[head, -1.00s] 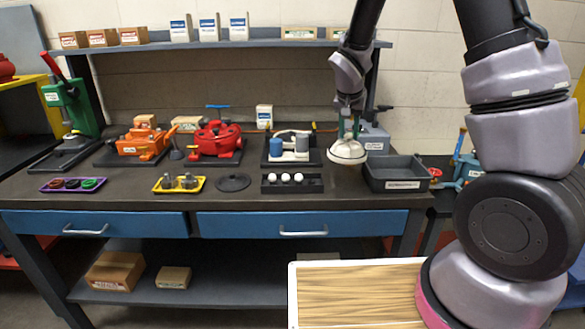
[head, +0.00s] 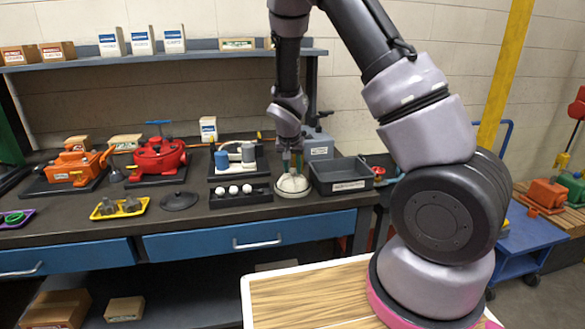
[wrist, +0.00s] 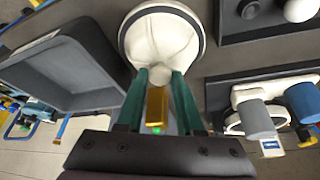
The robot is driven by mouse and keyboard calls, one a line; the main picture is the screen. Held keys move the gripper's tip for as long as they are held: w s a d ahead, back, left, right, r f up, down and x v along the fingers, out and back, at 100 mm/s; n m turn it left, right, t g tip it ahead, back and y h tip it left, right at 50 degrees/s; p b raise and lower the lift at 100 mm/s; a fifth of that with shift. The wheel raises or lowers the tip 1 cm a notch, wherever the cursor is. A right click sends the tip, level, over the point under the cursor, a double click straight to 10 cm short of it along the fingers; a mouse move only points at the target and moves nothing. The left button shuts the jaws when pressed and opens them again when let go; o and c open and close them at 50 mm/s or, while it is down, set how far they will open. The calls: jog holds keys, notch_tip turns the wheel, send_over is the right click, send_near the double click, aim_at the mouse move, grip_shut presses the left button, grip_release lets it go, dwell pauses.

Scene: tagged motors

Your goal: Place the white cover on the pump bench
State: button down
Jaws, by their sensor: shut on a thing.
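The white cover (head: 292,185) is a round, shallow dome with a dark rim and a small knob. My gripper (wrist: 160,82) has green fingers and is shut on the cover's knob. The cover is over the dark benchtop, between the black tray of white balls and the grey bin. I cannot tell whether its rim touches the top. In the wrist view the cover (wrist: 160,35) shows top side toward me. The dark-topped workbench (head: 105,232) has blue drawers and carries a red pump (head: 157,157), an orange unit (head: 76,168) and a white-and-blue unit (head: 236,157).
A grey bin (head: 341,176) stands just right of the cover. A black tray (head: 241,199) with white balls is just left. A dark round disc (head: 179,201) and a yellow tray (head: 118,208) lie farther left. A blue cart (head: 525,245) stands at the right.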

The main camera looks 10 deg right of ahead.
jog(key=shift+f, duration=0.1)
jog(key=c, duration=0.5)
grip_release()
jog(key=shift+c, duration=0.2)
jog(key=s+d+r+y, duration=0.1)
jog(key=s+r, duration=0.3)
jog(key=r, duration=0.5)
jog(key=s+d+r, duration=0.1)
jog(key=s+r, duration=0.2)
jog(key=r, duration=0.6)
jog(key=s+d+r+t+y, duration=0.1)
jog(key=s+d+r, duration=0.1)
jog(key=s+r, duration=0.6)
jog(key=s+d+r+t+y, duration=0.1)
jog(key=s+d+r+t, duration=0.1)
jog(key=s+r, duration=0.6)
jog(key=s, duration=0.5)
jog(key=shift+y, duration=0.4)
jog(key=shift+r, duration=0.1)
